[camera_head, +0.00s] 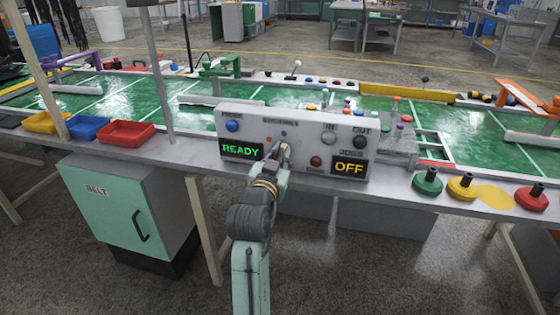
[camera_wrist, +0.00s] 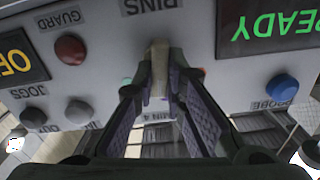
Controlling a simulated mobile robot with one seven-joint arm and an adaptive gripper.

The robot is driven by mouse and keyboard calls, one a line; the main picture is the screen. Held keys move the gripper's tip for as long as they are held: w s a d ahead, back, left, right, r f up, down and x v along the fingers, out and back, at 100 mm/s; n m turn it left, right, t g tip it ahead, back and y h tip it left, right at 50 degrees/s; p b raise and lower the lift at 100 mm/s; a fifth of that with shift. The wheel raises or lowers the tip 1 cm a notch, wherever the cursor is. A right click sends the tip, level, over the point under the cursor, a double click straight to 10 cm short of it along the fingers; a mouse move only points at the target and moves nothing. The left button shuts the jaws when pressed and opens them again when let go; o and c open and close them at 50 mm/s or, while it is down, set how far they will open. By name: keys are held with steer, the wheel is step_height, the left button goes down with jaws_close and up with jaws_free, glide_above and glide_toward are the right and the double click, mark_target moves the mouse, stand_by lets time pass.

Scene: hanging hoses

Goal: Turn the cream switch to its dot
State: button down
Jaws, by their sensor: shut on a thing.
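The cream switch (camera_wrist: 157,60) is on the front of a light grey control box (camera_head: 225,118), under a label that shows upside down in the wrist view. My gripper (camera_head: 279,154) is at the box front, and its fingers are closed around the switch. In the wrist view my gripper (camera_wrist: 160,76) has a fingertip on each side of the switch. Small coloured dots surround the switch; a purple dot (camera_head: 284,138) shows above it in the head view. I cannot tell which dot is the switch's own, and the fingers hide part of the surround.
The box has a green READY display (camera_head: 241,150), an OFF display (camera_head: 350,167), a blue button (camera_head: 232,125), a red button (camera_head: 316,161) and two knobs at the upper right. Coloured trays (camera_head: 126,133) stand left; green, yellow and red knobbed discs (camera_head: 428,182) stand right.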

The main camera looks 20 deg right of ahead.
steer(key=m+b, duration=0.1)
steer(key=m, duration=0.1)
steer(key=m+b, duration=0.2)
steer(key=m, duration=0.1)
steer(key=shift+f+m, duration=0.2)
steer(key=shift+m, duration=0.1)
steer(key=shift+d+m+b, duration=0.1)
steer(key=shift+m+b, duration=1.5)
steer(key=shift+m, duration=0.6)
steer(key=shift+r, duration=0.1)
steer(key=c, duration=1.6)
jaws_free()
steer(key=shift+c, duration=0.2)
steer(key=shift+s, duration=0.1)
steer(key=v, duration=0.7)
steer(key=shift+s, duration=0.2)
